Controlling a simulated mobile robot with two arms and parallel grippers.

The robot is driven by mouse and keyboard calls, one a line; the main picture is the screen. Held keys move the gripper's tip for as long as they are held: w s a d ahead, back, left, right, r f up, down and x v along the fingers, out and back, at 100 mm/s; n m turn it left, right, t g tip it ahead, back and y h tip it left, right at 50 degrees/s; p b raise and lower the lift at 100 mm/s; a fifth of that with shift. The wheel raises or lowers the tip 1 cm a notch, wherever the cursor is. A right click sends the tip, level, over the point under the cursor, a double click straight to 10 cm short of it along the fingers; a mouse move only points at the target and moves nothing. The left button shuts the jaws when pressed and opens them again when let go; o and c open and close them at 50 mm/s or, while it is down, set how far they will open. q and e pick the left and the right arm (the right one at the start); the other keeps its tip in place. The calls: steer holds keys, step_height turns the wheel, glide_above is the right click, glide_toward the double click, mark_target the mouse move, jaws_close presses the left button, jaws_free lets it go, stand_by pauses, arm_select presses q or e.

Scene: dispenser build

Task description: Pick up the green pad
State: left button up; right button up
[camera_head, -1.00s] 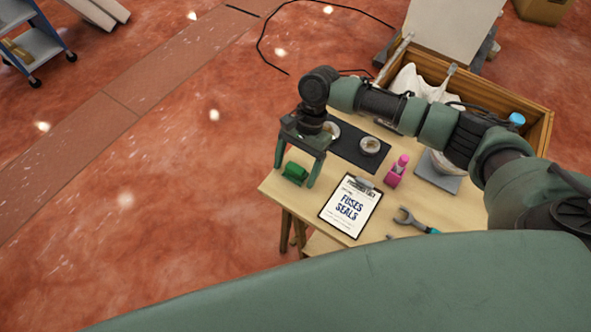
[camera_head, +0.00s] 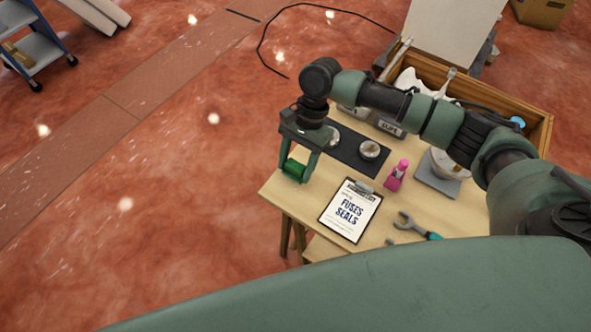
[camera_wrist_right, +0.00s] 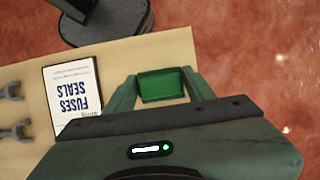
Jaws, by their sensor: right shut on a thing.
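The green pad (camera_head: 294,167) is a small dark green block near the left corner of the wooden table (camera_head: 272,187). My right gripper (camera_head: 296,172) is shut on it, with one finger on each side. In the right wrist view the green pad (camera_wrist_right: 161,85) sits between the two fingertips of my right gripper (camera_wrist_right: 160,88). I cannot tell clearly whether the pad is touching the table or just above it. My left gripper is not in view.
A clipboard (camera_head: 350,212) reading "FUSES SEALS" lies just right of the pad. A black mat (camera_head: 350,150) with small round dishes is behind. A pink bottle (camera_head: 397,175), a wrench (camera_head: 415,226), a scale (camera_head: 437,178) and a wooden crate (camera_head: 545,125) are further right.

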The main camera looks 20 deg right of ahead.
mark_target(295, 165)
step_height(295, 165, up, 17)
steer(key=shift+f, duration=0.15)
